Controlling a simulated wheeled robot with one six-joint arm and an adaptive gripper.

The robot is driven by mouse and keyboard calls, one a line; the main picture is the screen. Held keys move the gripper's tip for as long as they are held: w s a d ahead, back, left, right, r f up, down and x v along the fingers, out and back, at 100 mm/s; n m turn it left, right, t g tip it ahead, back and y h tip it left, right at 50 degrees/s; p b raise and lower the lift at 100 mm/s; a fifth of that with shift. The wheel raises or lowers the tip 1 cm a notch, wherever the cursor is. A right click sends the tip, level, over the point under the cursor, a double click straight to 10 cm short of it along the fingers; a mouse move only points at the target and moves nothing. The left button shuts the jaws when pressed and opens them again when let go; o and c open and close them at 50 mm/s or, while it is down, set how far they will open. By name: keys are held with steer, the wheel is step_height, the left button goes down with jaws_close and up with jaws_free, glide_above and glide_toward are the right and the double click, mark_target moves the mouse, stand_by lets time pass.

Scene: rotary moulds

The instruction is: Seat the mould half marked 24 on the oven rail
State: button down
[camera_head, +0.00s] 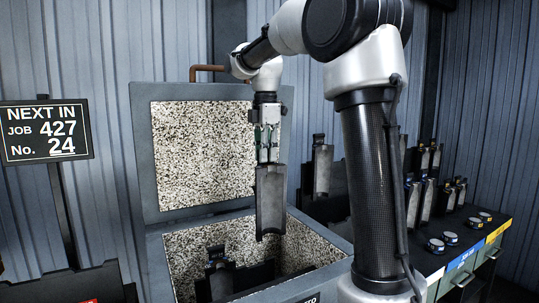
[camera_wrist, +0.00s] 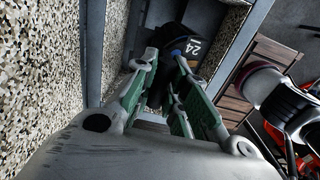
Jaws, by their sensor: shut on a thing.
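My gripper (camera_head: 267,143) points down and is shut on a mould half (camera_head: 271,205). It is a grey, hollow half-shell, hanging roughly upright above the open oven. The oven (camera_head: 165,240) is a grey box with a speckled lining and a raised lid. Inside it is a dark stepped rail (camera_head: 258,277), with another grey mould half (camera_head: 222,280) at its left. The rail's lower parts are hidden by the oven's front wall.
The raised lid (camera_head: 203,150) stands close behind my gripper. A sign (camera_head: 47,131) reads NEXT IN, JOB 427, No. 24. Another mould half (camera_head: 322,170) stands in a dark rack right of the oven. A bench at right holds several mould halves and tins (camera_head: 436,245).

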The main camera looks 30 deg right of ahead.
steer(key=shift+w+r, duration=0.15)
steer(key=shift+w, duration=2.6)
step_height(320, 180, down, 27)
steer(key=shift+r, duration=0.2)
stand_by(0.9)
stand_by(0.4)
steer(key=shift+w, duration=0.25)
stand_by(0.5)
steer(key=shift+f, duration=1)
stand_by(0.9)
